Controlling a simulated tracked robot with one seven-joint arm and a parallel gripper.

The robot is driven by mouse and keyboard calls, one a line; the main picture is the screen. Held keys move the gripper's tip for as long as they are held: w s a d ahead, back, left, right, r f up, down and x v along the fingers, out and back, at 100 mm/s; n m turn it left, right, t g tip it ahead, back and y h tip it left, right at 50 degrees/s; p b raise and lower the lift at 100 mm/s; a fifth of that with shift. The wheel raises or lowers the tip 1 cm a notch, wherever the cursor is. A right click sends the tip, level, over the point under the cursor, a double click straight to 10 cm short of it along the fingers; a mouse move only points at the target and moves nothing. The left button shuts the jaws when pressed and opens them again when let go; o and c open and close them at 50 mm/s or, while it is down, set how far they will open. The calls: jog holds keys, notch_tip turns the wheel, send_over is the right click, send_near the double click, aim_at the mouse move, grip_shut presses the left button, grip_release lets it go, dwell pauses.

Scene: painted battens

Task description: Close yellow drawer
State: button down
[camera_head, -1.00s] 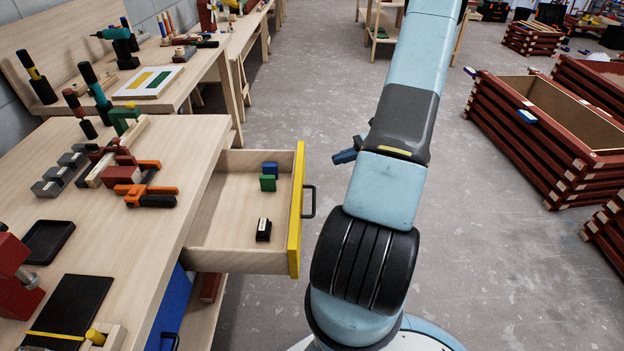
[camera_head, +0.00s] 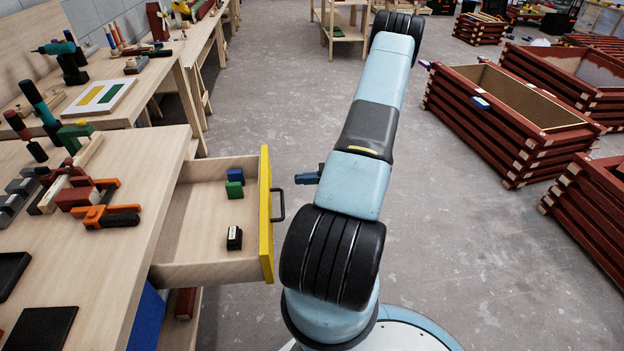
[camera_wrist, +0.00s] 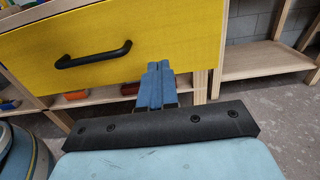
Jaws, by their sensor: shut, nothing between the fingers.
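The yellow drawer stands open from the workbench, with its yellow front (camera_head: 266,220) facing my arm. Its black handle (camera_head: 279,205) sits mid-front. The drawer holds a blue block, a green block (camera_head: 234,190) and a black item with a white label (camera_head: 234,238). My gripper (camera_head: 299,178) is shut and empty, a short gap to the right of the front. In the wrist view the yellow front (camera_wrist: 165,40) fills the upper part, with the handle (camera_wrist: 93,55) left of my gripper (camera_wrist: 158,68). The fingers overlap the front's lower edge there; contact cannot be told.
The workbench (camera_head: 110,260) carries orange clamps (camera_head: 108,215) and other tools at left. A blue front (camera_head: 147,318) lies below the drawer. Red-slatted crates (camera_head: 510,115) stand at right. The grey floor between is clear.

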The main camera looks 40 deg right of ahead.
jog(key=x, duration=0.7)
jog(key=shift+w+a, duration=0.25)
jog(key=shift+a, duration=0.1)
